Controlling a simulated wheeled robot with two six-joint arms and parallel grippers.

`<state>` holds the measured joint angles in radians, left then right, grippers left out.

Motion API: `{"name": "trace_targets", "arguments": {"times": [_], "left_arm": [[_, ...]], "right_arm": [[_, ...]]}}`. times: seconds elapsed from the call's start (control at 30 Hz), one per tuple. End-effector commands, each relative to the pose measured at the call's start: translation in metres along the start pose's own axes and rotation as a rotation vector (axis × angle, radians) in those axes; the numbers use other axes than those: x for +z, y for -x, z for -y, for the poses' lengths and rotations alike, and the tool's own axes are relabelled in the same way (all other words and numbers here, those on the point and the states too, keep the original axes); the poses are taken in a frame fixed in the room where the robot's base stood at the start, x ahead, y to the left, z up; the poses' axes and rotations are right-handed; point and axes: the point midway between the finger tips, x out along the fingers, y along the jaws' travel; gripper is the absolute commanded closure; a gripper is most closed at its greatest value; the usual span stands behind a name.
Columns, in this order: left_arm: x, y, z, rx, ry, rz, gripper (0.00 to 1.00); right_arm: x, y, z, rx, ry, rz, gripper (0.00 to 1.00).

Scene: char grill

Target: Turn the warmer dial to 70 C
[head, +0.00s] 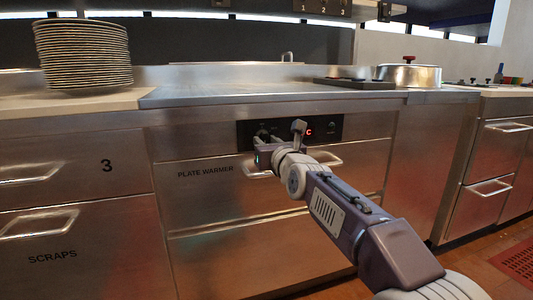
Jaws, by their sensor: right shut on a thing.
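The plate warmer's black control panel (322,130) is set in the steel front above the drawer marked PLATE WARMER (205,171). My right gripper (280,132) reaches in from the lower right, its fingers against the panel. It is shut on the warmer dial, which is mostly hidden by the fingers and wrist. A red lit display (308,132) shows a "C" just right of the fingers. Its digits are hidden behind the gripper, so the temperature cannot be read. My left gripper is not in view.
A stack of plates (83,55) stands on the left counter. A lidded steel pan (408,75) with a red knob sits at the back right. Drawer handles (38,222) stick out at left and right. The steel top (250,90) above the panel is mostly clear.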

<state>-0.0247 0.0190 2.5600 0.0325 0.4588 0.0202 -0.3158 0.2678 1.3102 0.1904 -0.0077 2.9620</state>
Motion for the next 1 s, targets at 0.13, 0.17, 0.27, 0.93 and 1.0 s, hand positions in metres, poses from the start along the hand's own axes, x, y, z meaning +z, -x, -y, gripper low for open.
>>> {"name": "trace_targets", "arguments": {"times": [0.13,0.17,0.27,0.93,1.0], "left_arm": [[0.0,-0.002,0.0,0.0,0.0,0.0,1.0],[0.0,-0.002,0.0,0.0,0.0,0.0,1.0],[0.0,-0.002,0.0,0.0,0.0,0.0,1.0],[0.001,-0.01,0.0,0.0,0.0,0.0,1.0],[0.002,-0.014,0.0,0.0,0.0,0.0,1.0]], "right_arm": [[-0.001,0.0,-0.001,0.002,-0.006,-0.004,1.0],[-0.001,0.0,-0.001,0.002,-0.006,-0.004,1.0],[-0.001,0.0,-0.001,0.002,-0.005,-0.004,1.0],[-0.002,0.015,0.0,0.001,-0.006,0.001,0.48],[-0.001,0.03,0.0,0.001,-0.006,0.002,0.48]]}}
